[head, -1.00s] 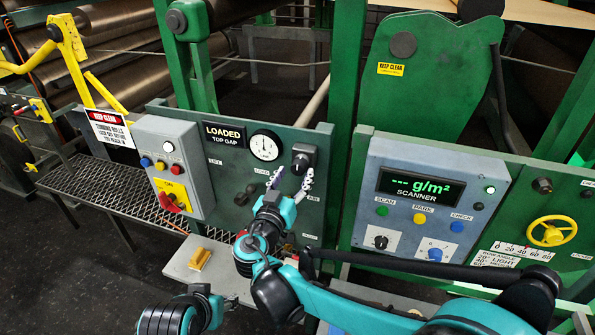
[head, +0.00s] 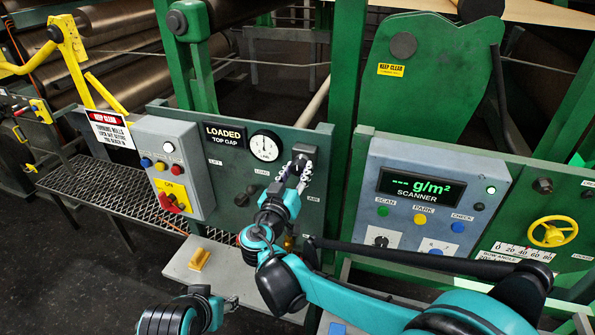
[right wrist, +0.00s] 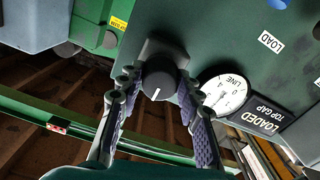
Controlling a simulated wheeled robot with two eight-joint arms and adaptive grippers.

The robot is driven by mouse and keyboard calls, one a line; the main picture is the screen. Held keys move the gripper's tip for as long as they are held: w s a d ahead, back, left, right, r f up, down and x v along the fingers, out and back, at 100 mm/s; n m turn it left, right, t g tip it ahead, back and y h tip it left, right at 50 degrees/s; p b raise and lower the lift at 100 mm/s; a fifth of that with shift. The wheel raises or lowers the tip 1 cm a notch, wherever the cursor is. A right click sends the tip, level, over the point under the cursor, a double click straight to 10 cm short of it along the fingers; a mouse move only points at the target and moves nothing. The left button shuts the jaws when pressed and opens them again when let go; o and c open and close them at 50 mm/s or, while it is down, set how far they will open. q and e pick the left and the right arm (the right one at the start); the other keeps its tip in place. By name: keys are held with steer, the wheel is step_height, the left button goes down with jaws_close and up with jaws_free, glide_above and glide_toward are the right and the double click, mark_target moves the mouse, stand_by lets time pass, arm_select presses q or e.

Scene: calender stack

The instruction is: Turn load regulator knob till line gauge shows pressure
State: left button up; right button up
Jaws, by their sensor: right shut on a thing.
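The load regulator knob (right wrist: 160,78) is round and dark with a white pointer line; it stands on a dark block on the green panel. In the head view it is mostly hidden by my right gripper (head: 296,174). In the right wrist view my right gripper (right wrist: 158,100) has its purple-padded fingers on both sides of the knob, shut on it. The white line gauge (head: 266,146) is just left of the knob; it also shows in the right wrist view (right wrist: 225,94). Its needle is too small to read surely. My left arm shows at the bottom left, its jaws unclear.
A "LOADED TOP GAP" sign (head: 225,136) is left of the gauge. A grey switch box (head: 173,165) stands further left, and the scanner box (head: 425,205) is to the right. A yellow handwheel (head: 552,231) is at far right. A small yellow object (head: 200,258) lies on a grey shelf.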

stand_by(0.3)
steer(key=o, duration=1.2)
steer(key=shift+c, duration=0.2)
steer(key=shift+s, duration=0.1)
steer(key=v, duration=0.7)
steer(key=shift+s, duration=0.1)
